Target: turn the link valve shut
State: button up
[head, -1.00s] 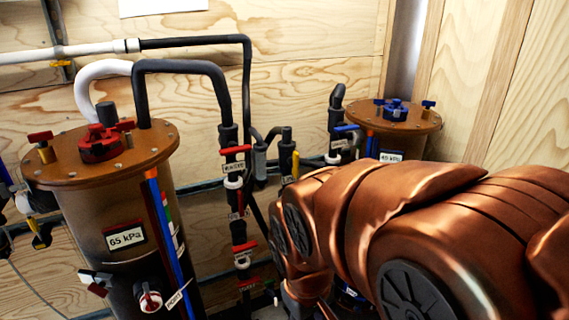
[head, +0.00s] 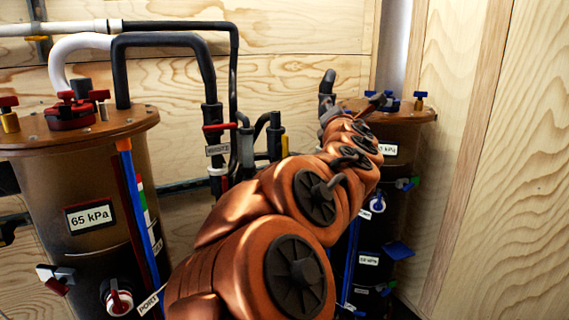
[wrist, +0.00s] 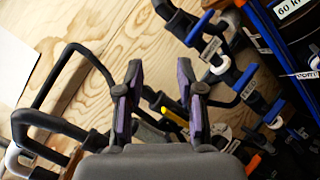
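A yellow handle (head: 284,146) shows on the dark pipework between the two filter tanks, partly hidden by my arm. The same yellow handle seems to show in the wrist view (wrist: 174,117), beyond and between my fingers. No link label is readable, so I cannot confirm that this is the link valve. My gripper (wrist: 159,70) is open and empty in the wrist view, its two purple-and-black fingers apart and not visibly touching anything. In the head view the end of my arm reaches towards the right tank's top, where the gripper is small and hard to make out.
The left tank (head: 70,170) has red handles and a 65 kPa label. The right tank (head: 405,160) has blue handles. A red-handled valve (head: 219,127) sits on a nearby pipe. Black pipes (wrist: 45,125) lie left of my gripper, and blue-handled pipework (wrist: 245,78) lies right.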

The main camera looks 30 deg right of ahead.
jog(key=w+a+f+n+t+y+b, duration=0.1)
jog(key=w+f+n+t+y+b, duration=0.2)
jog(key=n, duration=0.4)
jog(key=n+y+b, duration=0.3)
jog(key=n+y, duration=0.4)
jog(key=n, duration=0.2)
send_near(287, 148)
jog(key=w, duration=0.3)
jog(key=shift+g, duration=0.4)
jog(key=shift+w+d+r, duration=0.1)
jog(key=shift+w+d, duration=0.05)
jog(key=shift+w, duration=1.2)
jog(key=shift+w+d+r, duration=0.15)
jog(key=shift+w, duration=1.15)
jog(key=shift+w+d+r, duration=0.1)
jog(key=shift+w, duration=1.25)
jog(key=shift+c, duration=0.3)
grip_shut()
